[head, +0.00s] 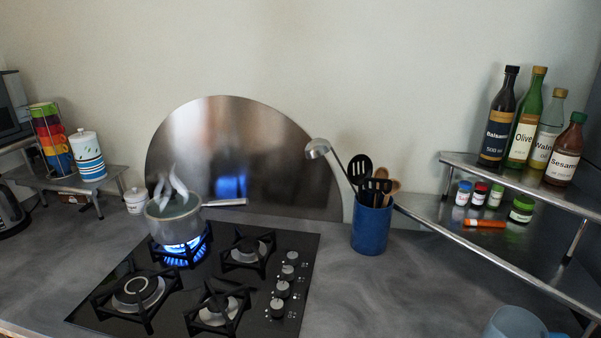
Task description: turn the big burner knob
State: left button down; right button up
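The black gas hob (190,270) lies on the counter. A column of several round silver and black knobs (283,289) runs along its right side, with small markings beside them. Which knob serves which burner is too small to read. The front left burner (138,292) looks the widest and shows no flame. The back left burner has a blue flame (182,253) under a steaming pot (176,225) whose handle points right. The back right burner (248,250) and front right burner (218,308) show no flame. Neither of my grippers is in view.
A blue utensil holder (371,228) with a ladle and spatulas stands right of the hob. A two-level metal shelf (470,232) at right holds bottles and jars. A rounded bluish object (515,322) is cut off at the bottom right. The space above the knobs is clear.

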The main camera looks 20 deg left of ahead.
aim_at(288, 273)
jog(key=u, duration=1.05)
